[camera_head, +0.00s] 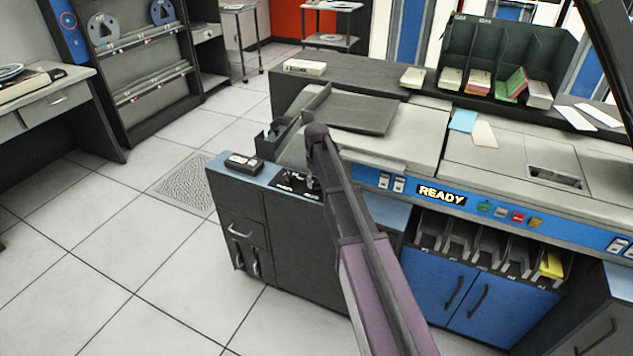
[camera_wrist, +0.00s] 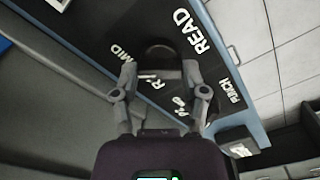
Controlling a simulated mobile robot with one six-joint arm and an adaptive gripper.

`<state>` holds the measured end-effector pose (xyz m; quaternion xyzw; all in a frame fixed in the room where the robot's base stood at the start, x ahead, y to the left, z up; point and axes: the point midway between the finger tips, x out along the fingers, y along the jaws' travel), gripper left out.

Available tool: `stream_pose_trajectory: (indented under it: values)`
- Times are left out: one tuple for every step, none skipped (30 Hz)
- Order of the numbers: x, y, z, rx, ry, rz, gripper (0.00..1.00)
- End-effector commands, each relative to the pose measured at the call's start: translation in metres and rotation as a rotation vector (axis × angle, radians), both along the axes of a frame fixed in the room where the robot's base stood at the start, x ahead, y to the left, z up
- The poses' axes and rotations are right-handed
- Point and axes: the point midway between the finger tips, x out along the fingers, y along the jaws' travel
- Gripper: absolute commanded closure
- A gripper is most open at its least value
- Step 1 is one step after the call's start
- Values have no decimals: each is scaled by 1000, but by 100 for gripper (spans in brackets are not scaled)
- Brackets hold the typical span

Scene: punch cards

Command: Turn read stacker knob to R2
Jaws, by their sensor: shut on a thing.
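My gripper (camera_wrist: 161,72) is shut on a dark round knob (camera_wrist: 159,52) on a black panel (camera_wrist: 105,28), one finger on each side of it. White READ and PUNCH labels (camera_wrist: 192,31) stand to the right of the knob. MID shows to its left, and an R mark shows between the fingers. The fingers partly cover the smaller marks, so I cannot tell where the knob points. In the head view, my gripper (camera_head: 312,184) reaches down to the labelled panel at the left end of the card machine (camera_head: 395,150). My arm mostly hides the knob there.
A small black box (camera_head: 243,163) sits on the blue ledge left of my gripper. A lit READY sign (camera_head: 441,195) and coloured buttons are on the machine's front. Tiled floor (camera_head: 130,225) at left is open.

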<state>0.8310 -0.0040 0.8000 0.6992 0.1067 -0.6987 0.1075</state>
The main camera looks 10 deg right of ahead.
Motion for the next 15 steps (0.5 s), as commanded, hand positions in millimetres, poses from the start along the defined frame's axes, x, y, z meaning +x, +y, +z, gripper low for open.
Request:
stream_pose_trajectory:
  values:
    - [-1,1,0,3,2,32,91]
    - [-1,1,0,3,2,53,91]
    - [-1,2,0,3,1,83,91]
    - [-1,2,0,3,1,106,91]
    - [-1,2,0,4,1,131,91]
    - [-1,2,0,4,1,165,91]
    - [-1,2,0,4,1,191,91]
    - [-1,2,0,4,1,217,91]
    - [-1,2,0,4,1,251,91]
    - [-1,2,0,4,1,277,91]
    - [-1,2,0,4,2,303,91]
    - [-1,2,0,4,2,337,91]
    - [-1,2,0,4,2,362,91]
    - [-1,2,0,4,2,387,91]
    - [-1,2,0,4,2,418,91]
